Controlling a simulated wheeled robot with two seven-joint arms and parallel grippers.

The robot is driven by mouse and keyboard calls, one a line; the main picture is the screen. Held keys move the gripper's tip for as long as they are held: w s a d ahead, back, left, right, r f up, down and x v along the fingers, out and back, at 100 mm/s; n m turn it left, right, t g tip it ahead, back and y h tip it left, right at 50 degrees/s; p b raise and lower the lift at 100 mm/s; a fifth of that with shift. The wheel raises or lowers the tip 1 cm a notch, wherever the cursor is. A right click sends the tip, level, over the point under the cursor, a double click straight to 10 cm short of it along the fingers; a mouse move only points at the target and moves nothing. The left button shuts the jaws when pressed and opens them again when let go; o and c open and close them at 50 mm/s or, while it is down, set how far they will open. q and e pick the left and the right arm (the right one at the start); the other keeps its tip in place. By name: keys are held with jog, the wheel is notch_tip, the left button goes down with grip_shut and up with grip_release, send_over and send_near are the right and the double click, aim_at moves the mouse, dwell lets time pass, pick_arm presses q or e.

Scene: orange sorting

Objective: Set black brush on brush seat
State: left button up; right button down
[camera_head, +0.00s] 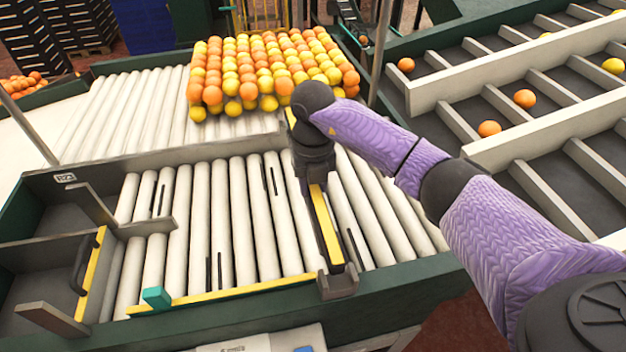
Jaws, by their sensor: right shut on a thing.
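A long black bar with a yellow strip, which looks like the black brush (326,228), lies lengthwise across the white rollers. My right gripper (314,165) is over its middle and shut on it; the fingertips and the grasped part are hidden. The bar's near end is at a grey bracket (339,286) on the conveyor's near edge, which looks like the brush seat. I cannot tell whether the bar rests fully in it. The bar's far end is mostly hidden behind my wrist. My left gripper is out of view.
Several oranges and yellow fruits (268,68) are piled on the rollers at the back. A yellow-edged part with a black handle (80,263) stands at the left. Sloped lanes with white dividers (520,68) fill the right. The rollers (203,215) left of the bar are clear.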

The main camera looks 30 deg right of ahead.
jog(key=shift+f, duration=0.1)
jog(key=shift+f+b, duration=0.35)
jog(key=shift+f, duration=0.15)
jog(key=shift+c, duration=1.6)
grip_release()
notch_tip(320, 180, up, 10)
jog(key=shift+f, duration=0.1)
